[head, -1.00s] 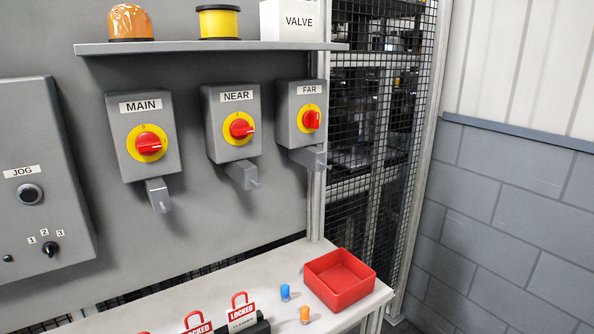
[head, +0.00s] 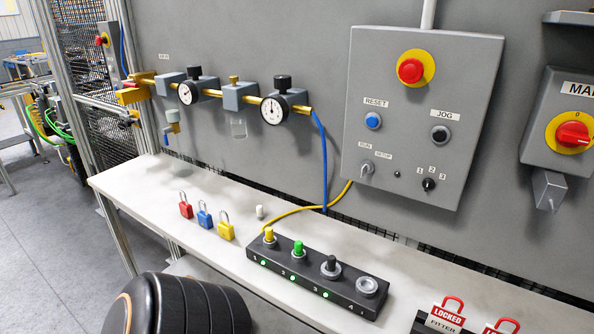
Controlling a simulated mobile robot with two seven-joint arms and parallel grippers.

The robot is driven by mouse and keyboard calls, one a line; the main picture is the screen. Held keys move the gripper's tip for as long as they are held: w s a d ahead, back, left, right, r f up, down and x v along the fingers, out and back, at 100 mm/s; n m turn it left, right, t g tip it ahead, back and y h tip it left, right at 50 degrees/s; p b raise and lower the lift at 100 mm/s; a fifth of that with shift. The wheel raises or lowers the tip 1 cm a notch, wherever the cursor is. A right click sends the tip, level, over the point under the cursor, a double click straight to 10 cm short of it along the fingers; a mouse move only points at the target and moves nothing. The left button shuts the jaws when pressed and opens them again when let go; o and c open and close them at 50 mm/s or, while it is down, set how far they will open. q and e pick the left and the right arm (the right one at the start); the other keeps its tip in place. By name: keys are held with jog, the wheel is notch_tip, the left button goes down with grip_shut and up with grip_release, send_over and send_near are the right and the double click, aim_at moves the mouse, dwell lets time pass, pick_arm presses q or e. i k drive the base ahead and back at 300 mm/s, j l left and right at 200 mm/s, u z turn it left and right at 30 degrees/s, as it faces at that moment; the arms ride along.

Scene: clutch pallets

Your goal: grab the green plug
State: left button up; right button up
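The green plug (head: 298,248) stands upright in the second position of a black socket block (head: 343,300) on the white bench. A yellow plug (head: 268,235) stands to its left in position 1 and a black plug (head: 331,264) to its right in position 3. The fourth socket (head: 367,286) holds no plug. Small green lights glow on the block's front by the first three positions. Nothing covers the green plug's top. Neither of my grippers shows in the head view.
Red (head: 185,209), blue (head: 204,217) and yellow (head: 226,229) padlocks stand on the bench (head: 140,188) left of the block, with a small white piece (head: 260,212) nearby. A yellow cable and a blue hose (head: 323,160) run behind the block. Red LOCKED tags (head: 447,312) are at lower right.

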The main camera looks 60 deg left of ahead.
aim_at(298, 244)
jog(key=u, duration=2)
jog(key=j+z, duration=0.1)
jog(key=j, duration=0.2)
